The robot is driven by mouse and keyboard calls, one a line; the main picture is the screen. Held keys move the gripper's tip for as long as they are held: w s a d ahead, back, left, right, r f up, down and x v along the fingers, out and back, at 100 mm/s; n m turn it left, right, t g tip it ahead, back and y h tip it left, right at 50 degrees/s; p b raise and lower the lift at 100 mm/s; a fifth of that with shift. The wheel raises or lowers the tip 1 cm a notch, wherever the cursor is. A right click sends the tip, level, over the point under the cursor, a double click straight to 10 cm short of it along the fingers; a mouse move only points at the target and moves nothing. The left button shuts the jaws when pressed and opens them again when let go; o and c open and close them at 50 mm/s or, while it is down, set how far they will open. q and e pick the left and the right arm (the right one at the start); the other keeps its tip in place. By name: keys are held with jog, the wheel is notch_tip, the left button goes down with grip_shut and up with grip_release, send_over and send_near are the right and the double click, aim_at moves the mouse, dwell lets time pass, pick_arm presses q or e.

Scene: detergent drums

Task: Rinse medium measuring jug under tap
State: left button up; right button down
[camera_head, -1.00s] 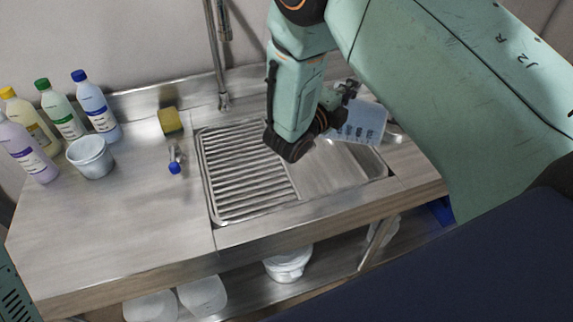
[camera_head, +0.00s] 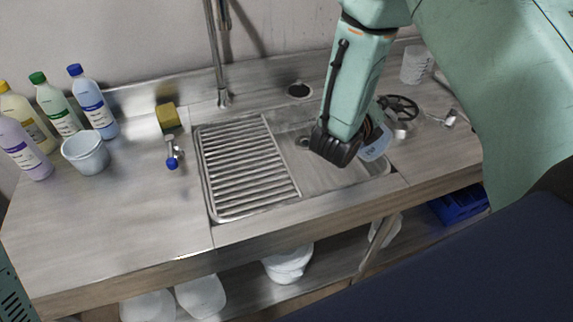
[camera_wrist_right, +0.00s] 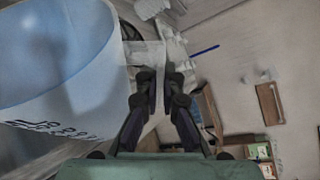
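The medium measuring jug (camera_head: 376,147) is pale blue and see-through. In the head view it is mostly hidden behind my right wrist, over the right part of the sink. It fills the left of the right wrist view (camera_wrist_right: 60,60), with dark markings on its wall. My right gripper (camera_wrist_right: 163,80) has its fingers close together beside the jug and appears shut on its handle; the contact is partly hidden. The tap (camera_head: 216,60) stands behind the sink (camera_head: 325,178), left of my right arm. My left gripper is not in view.
Bottles (camera_head: 90,100), a bucket (camera_head: 86,152), a yellow sponge (camera_head: 168,116) and a small blue-tipped item (camera_head: 172,160) stand left. A clear beaker (camera_head: 416,64) and a dark wheel-like item (camera_head: 398,106) are right. The ribbed drainboard (camera_head: 245,170) is clear.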

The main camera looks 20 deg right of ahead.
jog(key=shift+r+m+y+p, duration=0.4)
jog(key=shift+r+m+y, duration=0.25)
jog(key=shift+m, duration=0.25)
jog(key=shift+s+d+r+m+t+y, duration=0.15)
jog(key=shift+r+m+t+y, duration=0.3)
jog(key=shift+m, duration=0.55)
jog(key=shift+r+m+t+y, duration=0.3)
jog(key=shift+m+y, duration=0.3)
jog(key=shift+m, duration=0.4)
jog(key=shift+r+m+t+y+b, duration=0.3)
jog(key=shift+m+y+b, duration=0.1)
jog(key=shift+m, duration=0.3)
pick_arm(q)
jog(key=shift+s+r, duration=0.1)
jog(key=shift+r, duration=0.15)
pick_arm(e)
jog(key=shift+r+m, duration=0.2)
jog(key=shift+m, duration=0.1)
